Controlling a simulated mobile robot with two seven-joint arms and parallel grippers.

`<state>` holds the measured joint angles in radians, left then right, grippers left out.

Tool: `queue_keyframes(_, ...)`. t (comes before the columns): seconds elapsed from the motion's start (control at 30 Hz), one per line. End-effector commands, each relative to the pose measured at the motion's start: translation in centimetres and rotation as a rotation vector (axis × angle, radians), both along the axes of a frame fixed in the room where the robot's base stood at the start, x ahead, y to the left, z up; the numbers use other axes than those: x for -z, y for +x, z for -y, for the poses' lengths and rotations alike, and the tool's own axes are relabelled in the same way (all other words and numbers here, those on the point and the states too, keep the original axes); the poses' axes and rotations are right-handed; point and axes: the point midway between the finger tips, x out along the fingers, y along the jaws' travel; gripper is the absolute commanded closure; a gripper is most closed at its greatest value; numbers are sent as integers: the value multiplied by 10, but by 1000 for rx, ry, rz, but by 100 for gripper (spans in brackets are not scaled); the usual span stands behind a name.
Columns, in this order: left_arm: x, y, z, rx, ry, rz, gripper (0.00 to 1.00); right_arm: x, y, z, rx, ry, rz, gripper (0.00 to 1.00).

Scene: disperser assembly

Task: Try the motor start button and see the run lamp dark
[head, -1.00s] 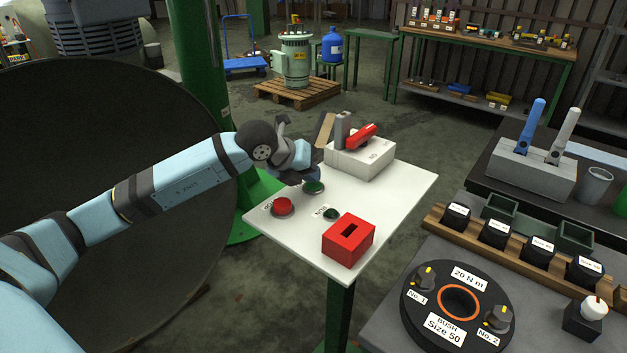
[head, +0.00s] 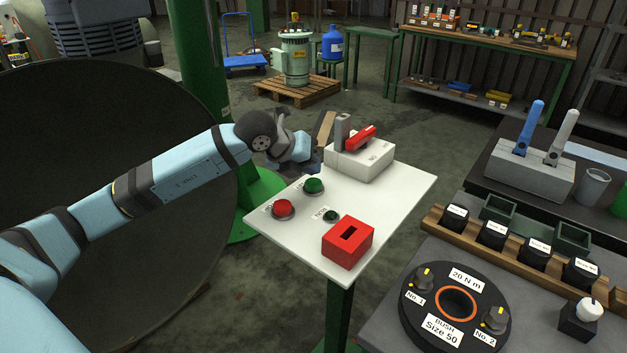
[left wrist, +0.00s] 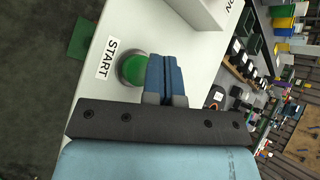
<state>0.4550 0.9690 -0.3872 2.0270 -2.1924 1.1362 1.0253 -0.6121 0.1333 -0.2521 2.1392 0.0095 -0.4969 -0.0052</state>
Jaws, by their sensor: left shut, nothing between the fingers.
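The green start button (head: 314,186) is on the white panel table (head: 395,205), beside the red button (head: 283,208). The small run lamp (head: 331,215) is a dark green dome and looks unlit. My left gripper (head: 308,160) is just beyond the button, at the panel's far left edge, apart from the button. In the left wrist view the green button (left wrist: 132,67) with its START label shows beside the shut, empty blue fingers (left wrist: 166,68), which hide part of its rim. My right gripper is out of view.
A grey switch box (head: 360,160) with a red handle stands at the panel's back. A red slotted block (head: 348,241) sits at its front corner. A bench at the right holds a black round fixture (head: 415,318) and a wooden rack (head: 432,222).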

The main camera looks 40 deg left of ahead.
Motion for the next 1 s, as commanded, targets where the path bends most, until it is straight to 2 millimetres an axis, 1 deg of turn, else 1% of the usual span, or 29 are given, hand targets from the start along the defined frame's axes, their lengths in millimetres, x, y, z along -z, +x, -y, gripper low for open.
queue_keyframes(0.17, -4, 0, 0, -1, 0, 1, 100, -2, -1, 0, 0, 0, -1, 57)
queue_keyframes(0.63, -49, 0, 0, 0, -1, 1, 100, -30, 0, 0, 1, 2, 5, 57)
queue_keyframes(1.0, -50, 0, 0, 0, 0, 0, 100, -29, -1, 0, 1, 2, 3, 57)
